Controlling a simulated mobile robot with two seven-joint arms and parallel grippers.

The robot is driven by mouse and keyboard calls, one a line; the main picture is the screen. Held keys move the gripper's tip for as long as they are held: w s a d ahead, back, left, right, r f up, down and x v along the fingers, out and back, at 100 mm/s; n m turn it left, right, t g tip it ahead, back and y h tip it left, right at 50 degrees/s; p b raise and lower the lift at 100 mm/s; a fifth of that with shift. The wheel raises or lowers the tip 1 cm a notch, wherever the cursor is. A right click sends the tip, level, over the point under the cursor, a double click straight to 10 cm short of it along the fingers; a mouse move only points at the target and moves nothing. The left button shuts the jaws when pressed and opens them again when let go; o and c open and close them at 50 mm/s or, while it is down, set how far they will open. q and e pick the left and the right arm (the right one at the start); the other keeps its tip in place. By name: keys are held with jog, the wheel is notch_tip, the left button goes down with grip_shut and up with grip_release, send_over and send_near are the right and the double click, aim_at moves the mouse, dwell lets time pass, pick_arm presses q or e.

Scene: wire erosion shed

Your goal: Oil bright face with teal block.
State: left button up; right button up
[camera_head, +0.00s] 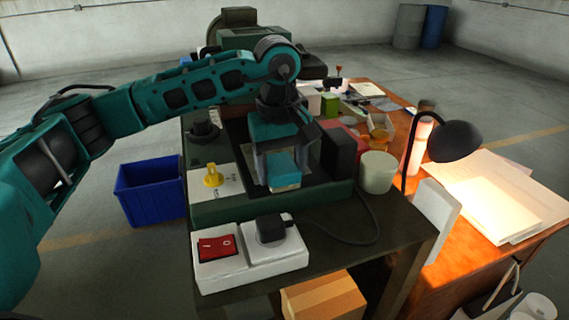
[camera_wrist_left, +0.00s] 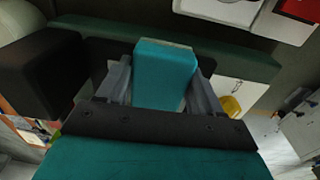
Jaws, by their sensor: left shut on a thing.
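My left gripper (camera_head: 280,160) reaches in from the left and is shut on the teal block (camera_head: 285,172). It holds the block over the dark recess of the green machine (camera_head: 270,207) on the bench. In the left wrist view, the teal block (camera_wrist_left: 165,72) sits between the two grey fingers of the gripper (camera_wrist_left: 160,90), with a thin pale layer along its far end. I cannot make out a bright face for certain; the gripper and block cover much of the recess. I cannot tell whether the block touches anything below. My right gripper is not in view.
A pale green cup (camera_head: 378,172) and a lamp (camera_head: 454,140) stand right. A blue bin (camera_head: 150,190) is on the floor.

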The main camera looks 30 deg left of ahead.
pick_arm(q)
jog(key=shift+s+a, duration=0.4)
jog(key=shift+w+a+r, duration=0.1)
jog(key=shift+w+a, duration=2.65)
jog(key=shift+a, duration=0.25)
jog(key=shift+w+a+p, duration=0.3)
jog(key=shift+w+a, duration=1.7)
jog(key=shift+a, duration=0.3)
jog(key=shift+a, duration=0.1)
